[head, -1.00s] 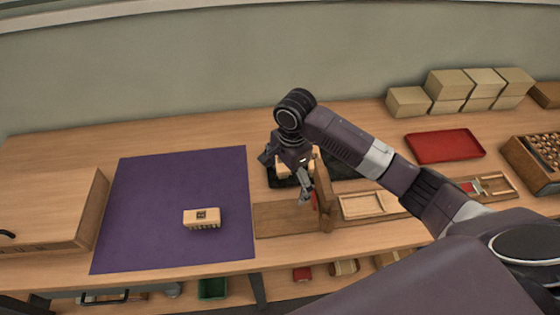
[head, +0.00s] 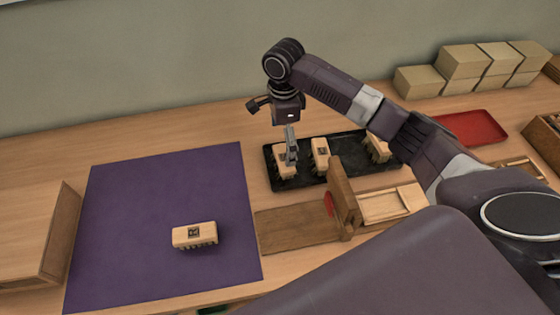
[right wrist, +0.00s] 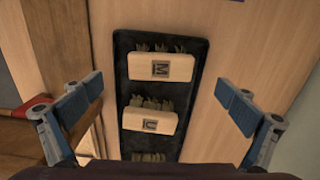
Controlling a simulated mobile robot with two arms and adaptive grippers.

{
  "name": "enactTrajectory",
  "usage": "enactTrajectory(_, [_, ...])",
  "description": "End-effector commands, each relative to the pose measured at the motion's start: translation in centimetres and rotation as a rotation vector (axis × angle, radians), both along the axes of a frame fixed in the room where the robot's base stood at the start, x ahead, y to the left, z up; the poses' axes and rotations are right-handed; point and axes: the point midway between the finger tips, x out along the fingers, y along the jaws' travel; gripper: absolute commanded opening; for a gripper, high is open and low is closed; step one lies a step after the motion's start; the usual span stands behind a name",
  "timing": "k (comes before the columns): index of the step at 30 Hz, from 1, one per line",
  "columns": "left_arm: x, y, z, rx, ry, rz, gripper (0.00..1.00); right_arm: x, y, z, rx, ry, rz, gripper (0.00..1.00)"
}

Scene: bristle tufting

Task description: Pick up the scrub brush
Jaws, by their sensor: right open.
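A wooden scrub brush block with dark bristles and a dark square mark (head: 195,235) lies on the purple mat (head: 120,210). More such brushes stand on a black tray (head: 305,180): one at the left end (head: 281,163), one in the middle (head: 320,155), one at the right (head: 377,149), partly behind my arm. My right gripper (head: 291,160) is open and empty over the tray's left end, partly covering the left brush. In the right wrist view its fingers (right wrist: 158,106) are spread wide, with a brush marked M (right wrist: 178,67) and one marked U (right wrist: 150,120) between and beyond them.
A wooden fixture with an upright board (head: 342,197) stands just in front of the tray. A red tray (head: 470,128) and stacked tan boxes (head: 465,65) are at the back right. A wooden box (head: 30,230) stands at the left. The mat is mostly free.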

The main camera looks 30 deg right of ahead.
Motion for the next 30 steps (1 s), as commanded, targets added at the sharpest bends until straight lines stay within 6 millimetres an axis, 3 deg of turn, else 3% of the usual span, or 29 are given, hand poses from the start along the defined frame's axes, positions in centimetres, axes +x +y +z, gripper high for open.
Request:
enactTrajectory(3, [0.1,0.0,-0.7,0.0,-0.001,-0.001,0.4,0.0,0.0,-1.1,-0.001,0.001,-0.001,1.0])
enactTrajectory(9, [1.0,-0.1,-0.3,-0.002,-0.014,-0.001,0.4,-0.1,-0.1,-3.0,-0.001,0.002,-0.001,1.0])
enactTrajectory(21, [0.9,-0.2,0.7,-0.003,-0.014,-0.003,0.4,-0.4,-0.5,-8.1,-0.001,0.001,0.0,1.0])
enactTrajectory(30, [0.9,-0.2,0.7,-0.003,-0.014,-0.003,0.4,-0.4,-0.5,-8.5,0.0,-0.001,0.001,0.97])
